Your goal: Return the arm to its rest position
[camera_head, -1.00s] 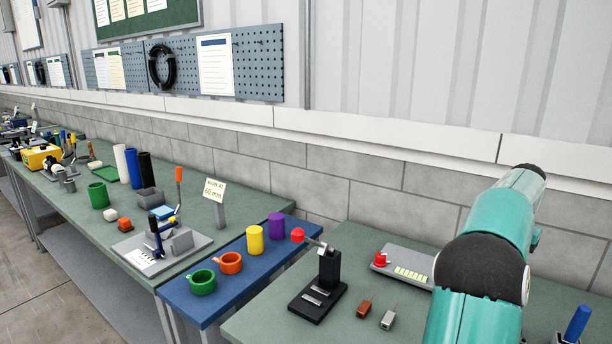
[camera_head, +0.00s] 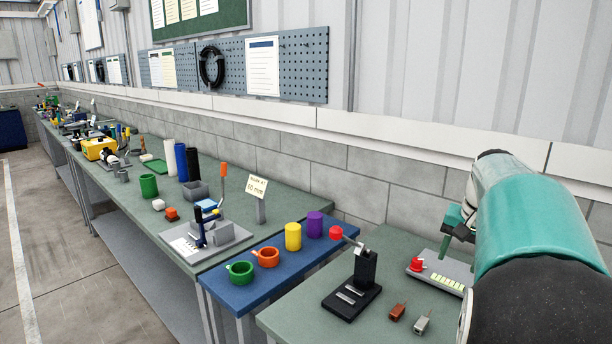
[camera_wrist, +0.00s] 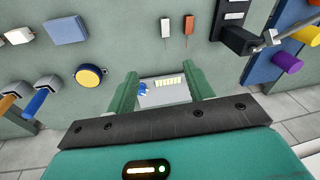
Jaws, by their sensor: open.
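My teal arm fills the right side of the head view. Part of my gripper (camera_head: 452,222) shows there beyond the arm, above the right bench and near a grey panel with a red knob (camera_head: 440,271). In the wrist view my gripper (camera_wrist: 165,88) has its two green fingers spread apart, with nothing between them. Behind the gap, farther off, a pale panel with a yellow-green strip (camera_wrist: 166,92) lies on the bench. I see no contact between the fingers and anything.
A black lever stand (camera_head: 352,285) and two small blocks sit on the right bench. A blue bench (camera_head: 225,288) holds green and orange cups and yellow and purple cylinders. A long green bench (camera_head: 215,170) runs along the wall. Open floor (camera_head: 70,260) lies at left.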

